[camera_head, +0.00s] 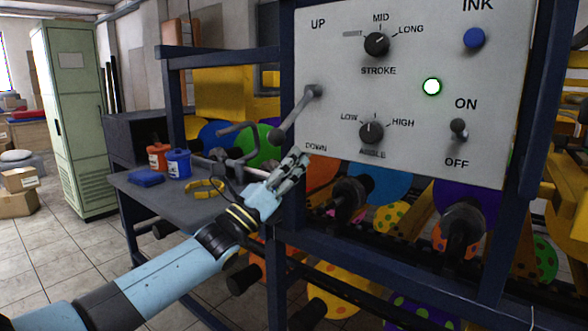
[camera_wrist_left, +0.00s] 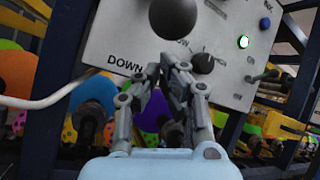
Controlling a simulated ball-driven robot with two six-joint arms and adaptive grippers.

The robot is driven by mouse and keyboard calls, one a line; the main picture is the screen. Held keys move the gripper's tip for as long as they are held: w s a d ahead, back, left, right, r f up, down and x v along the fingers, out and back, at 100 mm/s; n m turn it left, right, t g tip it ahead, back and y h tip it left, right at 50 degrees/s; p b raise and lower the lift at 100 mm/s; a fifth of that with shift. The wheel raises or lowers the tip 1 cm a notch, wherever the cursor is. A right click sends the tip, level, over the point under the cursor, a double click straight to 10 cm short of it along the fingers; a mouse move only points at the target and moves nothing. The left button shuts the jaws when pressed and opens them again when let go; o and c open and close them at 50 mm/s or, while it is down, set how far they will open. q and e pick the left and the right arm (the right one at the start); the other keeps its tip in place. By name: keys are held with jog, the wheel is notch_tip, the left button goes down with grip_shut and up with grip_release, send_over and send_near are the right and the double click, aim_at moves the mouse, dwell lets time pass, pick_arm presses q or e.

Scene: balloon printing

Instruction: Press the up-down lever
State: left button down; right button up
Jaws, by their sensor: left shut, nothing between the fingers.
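The up-down lever (camera_head: 297,112) is a grey rod with a rounded knob on the left side of the white control panel (camera_head: 418,134). It slants down and left from its pivot, between the UP and DOWN labels. In the left wrist view its dark knob (camera_wrist_left: 174,17) is at the top middle, just beyond the fingertips. My left gripper (camera_head: 303,158) is shut and empty, below and to the right of the knob, near the DOWN label. In the left wrist view its fingertips (camera_wrist_left: 173,61) are together below the knob. I cannot tell whether they touch it. My right gripper is not in view.
The panel also has a stroke knob (camera_head: 377,44), an angle knob (camera_head: 371,132), a blue ink button (camera_head: 474,38), a lit green lamp (camera_head: 432,86) and an on-off switch (camera_head: 459,129). A dark blue frame surrounds it. A side table (camera_head: 166,197) holds red and blue ink containers.

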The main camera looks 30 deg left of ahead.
pick_arm(q)
jog(key=shift+s+a+r, duration=0.35)
jog(key=shift+s+r, duration=0.1)
jog(key=shift+s, duration=0.05)
